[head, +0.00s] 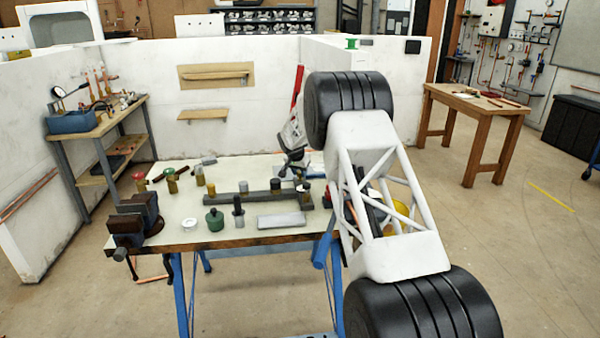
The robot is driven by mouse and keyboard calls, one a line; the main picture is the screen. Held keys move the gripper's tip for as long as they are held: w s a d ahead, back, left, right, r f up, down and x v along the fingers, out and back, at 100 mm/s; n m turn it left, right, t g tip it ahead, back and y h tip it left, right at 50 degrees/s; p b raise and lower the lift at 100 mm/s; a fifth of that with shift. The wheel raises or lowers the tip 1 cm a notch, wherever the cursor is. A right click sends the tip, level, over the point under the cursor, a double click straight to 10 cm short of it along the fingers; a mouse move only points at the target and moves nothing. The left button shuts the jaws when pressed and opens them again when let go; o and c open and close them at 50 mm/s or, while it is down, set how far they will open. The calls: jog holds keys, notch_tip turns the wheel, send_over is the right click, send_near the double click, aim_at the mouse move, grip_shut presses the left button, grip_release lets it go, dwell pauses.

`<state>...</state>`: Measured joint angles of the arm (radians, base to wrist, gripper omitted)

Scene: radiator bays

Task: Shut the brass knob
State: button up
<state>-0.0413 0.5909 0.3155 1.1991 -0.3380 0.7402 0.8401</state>
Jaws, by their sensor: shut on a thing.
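My gripper (295,168) is small and dark in this view, low over the back right of the workbench (170,236). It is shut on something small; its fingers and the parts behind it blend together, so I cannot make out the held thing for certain. A dark rail (258,203) lies along the bench, with several short upright fittings at it. A brass-coloured one (211,189) is at its left end and a brownish one (306,188) at its right, just below my gripper. Which of these carries the brass knob, and how far it is turned, is too small to tell.
A dark vice (134,220) is at the bench's front left corner. A green bottle (215,220), a dark upright tool (238,208) and a grey block (281,221) stand in front of the rail. My arm hides the bench's right end. White partition walls enclose the back.

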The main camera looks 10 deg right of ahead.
jog(key=shift+m+h, duration=0.3)
jog(key=shift+m, duration=0.9)
jog(key=shift+g, duration=0.4)
jog(key=o, duration=0.9)
jog(key=v, duration=0.7)
jog(key=shift+r, duration=0.35)
jog(key=shift+s+a, duration=0.1)
jog(key=shift+a, duration=0.05)
